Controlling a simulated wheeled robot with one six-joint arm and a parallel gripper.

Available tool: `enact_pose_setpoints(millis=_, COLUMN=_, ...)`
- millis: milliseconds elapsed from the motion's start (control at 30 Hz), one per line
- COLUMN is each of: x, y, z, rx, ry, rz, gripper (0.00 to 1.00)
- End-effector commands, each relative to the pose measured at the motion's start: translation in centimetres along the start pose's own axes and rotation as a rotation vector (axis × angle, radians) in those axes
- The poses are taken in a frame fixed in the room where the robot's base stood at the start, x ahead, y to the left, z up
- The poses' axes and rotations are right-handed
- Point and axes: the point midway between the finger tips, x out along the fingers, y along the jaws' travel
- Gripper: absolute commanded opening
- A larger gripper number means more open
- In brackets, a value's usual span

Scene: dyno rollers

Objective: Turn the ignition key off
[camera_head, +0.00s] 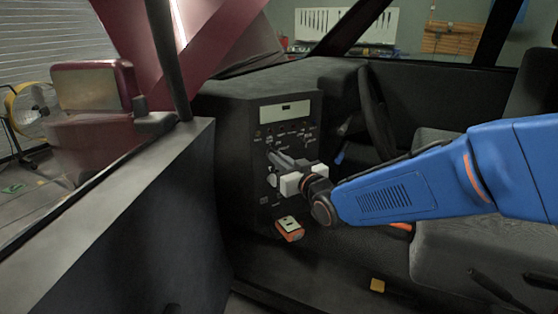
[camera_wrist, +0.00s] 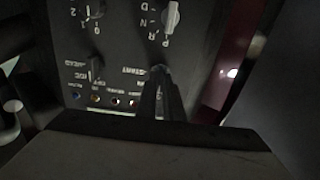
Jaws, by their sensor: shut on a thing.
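The dark control panel (camera_head: 291,113) in the car holds the ignition switch, and my gripper (camera_head: 272,156) reaches its face from the right. In the wrist view the panel appears upside down, with my gripper (camera_wrist: 160,72) closed at the spot beside the START label (camera_wrist: 132,71). The two dark fingers are together on what seems to be the ignition key. The key itself is hidden between the fingertips, so its angle cannot be told.
A gear selector knob (camera_wrist: 172,15) marked P, R, N, D and another knob (camera_wrist: 96,69) sit close by. An orange-and-white boxy item (camera_head: 289,229) is below the panel. The car door (camera_head: 130,225) and steering wheel (camera_head: 377,115) flank it.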

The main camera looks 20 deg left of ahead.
Motion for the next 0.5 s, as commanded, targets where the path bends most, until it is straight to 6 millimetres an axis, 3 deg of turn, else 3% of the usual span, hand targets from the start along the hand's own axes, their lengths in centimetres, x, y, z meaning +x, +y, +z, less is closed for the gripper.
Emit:
enact_pose_setpoints(millis=200, x=-0.03, y=0.01, z=0.06, rx=0.0, ry=-0.001, rz=0.0, gripper=0.0)
enact_pose_setpoints(millis=233, x=-0.03, y=0.01, z=0.06, rx=0.0, ry=-0.001, rz=0.0, gripper=0.15)
enact_pose_setpoints(millis=300, x=-0.02, y=0.01, z=0.05, rx=0.0, ry=-0.001, rz=0.0, gripper=0.26)
enact_pose_setpoints(millis=500, x=-0.01, y=0.01, z=0.03, rx=0.001, ry=-0.001, rz=0.0, gripper=0.26)
